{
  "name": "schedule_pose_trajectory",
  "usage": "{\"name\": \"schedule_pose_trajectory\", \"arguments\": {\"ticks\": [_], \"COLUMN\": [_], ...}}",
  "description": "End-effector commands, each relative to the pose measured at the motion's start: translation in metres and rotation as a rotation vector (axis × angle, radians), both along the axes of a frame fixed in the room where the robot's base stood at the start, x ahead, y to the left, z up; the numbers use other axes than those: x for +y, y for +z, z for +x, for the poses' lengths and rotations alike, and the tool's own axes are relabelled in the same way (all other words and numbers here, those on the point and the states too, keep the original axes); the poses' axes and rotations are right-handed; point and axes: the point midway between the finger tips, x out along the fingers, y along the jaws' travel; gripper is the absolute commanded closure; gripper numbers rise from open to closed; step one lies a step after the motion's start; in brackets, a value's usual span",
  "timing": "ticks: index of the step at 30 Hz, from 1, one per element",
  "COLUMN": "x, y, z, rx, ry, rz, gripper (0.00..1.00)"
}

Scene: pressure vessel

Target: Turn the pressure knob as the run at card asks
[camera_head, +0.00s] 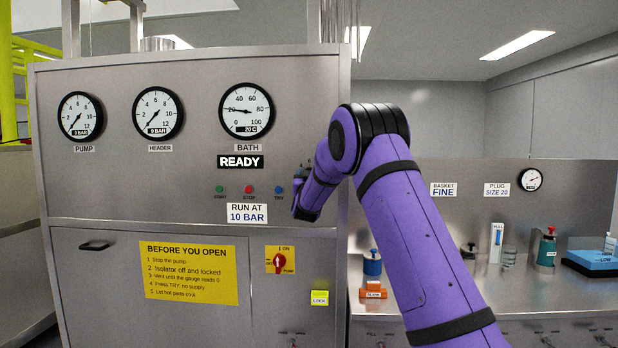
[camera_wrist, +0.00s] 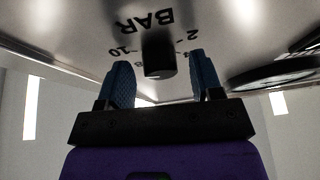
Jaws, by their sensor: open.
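The run-at card (camera_head: 247,213) on the steel panel reads "RUN AT 10 BAR". In the wrist view a dark round pressure knob (camera_wrist: 158,55) stands out from the panel. A scale around it reads "BAR", with "10" on the left and "2" on the right, upside down. My gripper (camera_wrist: 162,75) is open, with one blue finger on each side of the knob and a gap visible to each. The knob's pointer mark cannot be made out. In the head view my purple arm hides the knob.
The pump gauge (camera_head: 80,115) and header gauge (camera_head: 158,113) show 0 BAR; the bath gauge (camera_head: 246,110) shows 20 C. A sign (camera_head: 240,162) reads READY. Small coloured buttons (camera_head: 249,190) sit left of my arm. A red-and-yellow isolator switch (camera_head: 280,260) is below. A bench stands right.

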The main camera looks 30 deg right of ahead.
Motion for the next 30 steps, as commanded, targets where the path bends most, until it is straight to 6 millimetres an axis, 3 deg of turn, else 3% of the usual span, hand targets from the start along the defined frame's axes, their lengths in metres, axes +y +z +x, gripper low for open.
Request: {"name": "schedule_pose_trajectory", "arguments": {"ticks": [8, 21, 30], "x": [0.009, 0.046, 0.053], "y": [-0.007, -0.039, -0.045], "z": [-0.013, -0.071, -0.083], "rx": [0.002, 0.002, 0.001], "ry": [0.001, 0.001, 0.0], "rz": [0.001, 0.001, 0.001], "gripper": [0.4, 0.4, 0.4]}}
